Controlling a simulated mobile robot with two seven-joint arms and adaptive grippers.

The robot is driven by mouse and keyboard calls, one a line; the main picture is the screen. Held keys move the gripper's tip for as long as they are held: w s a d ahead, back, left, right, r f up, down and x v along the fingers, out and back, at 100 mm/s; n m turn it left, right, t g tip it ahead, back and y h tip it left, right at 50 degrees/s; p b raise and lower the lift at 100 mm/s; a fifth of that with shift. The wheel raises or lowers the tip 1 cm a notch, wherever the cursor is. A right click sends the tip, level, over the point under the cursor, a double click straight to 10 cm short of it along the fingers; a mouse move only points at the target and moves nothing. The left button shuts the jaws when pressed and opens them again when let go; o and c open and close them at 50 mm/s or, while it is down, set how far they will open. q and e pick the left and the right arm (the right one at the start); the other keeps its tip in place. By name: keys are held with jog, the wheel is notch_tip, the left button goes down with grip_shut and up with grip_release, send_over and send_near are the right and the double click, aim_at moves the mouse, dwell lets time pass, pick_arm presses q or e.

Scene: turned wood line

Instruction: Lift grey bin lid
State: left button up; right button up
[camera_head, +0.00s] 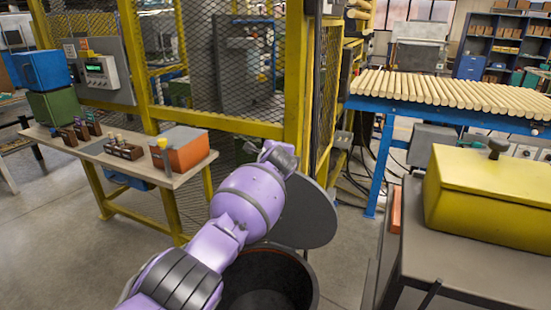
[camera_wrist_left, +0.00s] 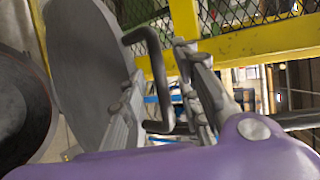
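The grey bin lid (camera_head: 308,214) is a round disc. It is tilted steeply up at the rim of the dark bin (camera_head: 312,282), whose mouth is uncovered. In the left wrist view the lid (camera_wrist_left: 85,65) is at the left, with a black bent handle (camera_wrist_left: 165,75) standing out from its face. My left gripper (camera_head: 276,157) is at the upper side of the lid; my purple arm hides part of lid and bin. In the wrist view the gripper (camera_wrist_left: 162,98) has its fingers apart, one on each side of the handle's bar, with a gap showing. My right gripper is not in view.
A yellow mesh fence (camera_head: 295,70) stands close behind the lid. A side table (camera_head: 90,150) with an orange box (camera_head: 186,150) is at left. A grey table (camera_head: 450,255) with a yellow box (camera_head: 490,192) is at right. A blue conveyor (camera_head: 440,108) carries wooden rods.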

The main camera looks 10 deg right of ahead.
pick_arm(q)
jog(key=v, duration=1)
jog(key=shift+a, duration=0.15)
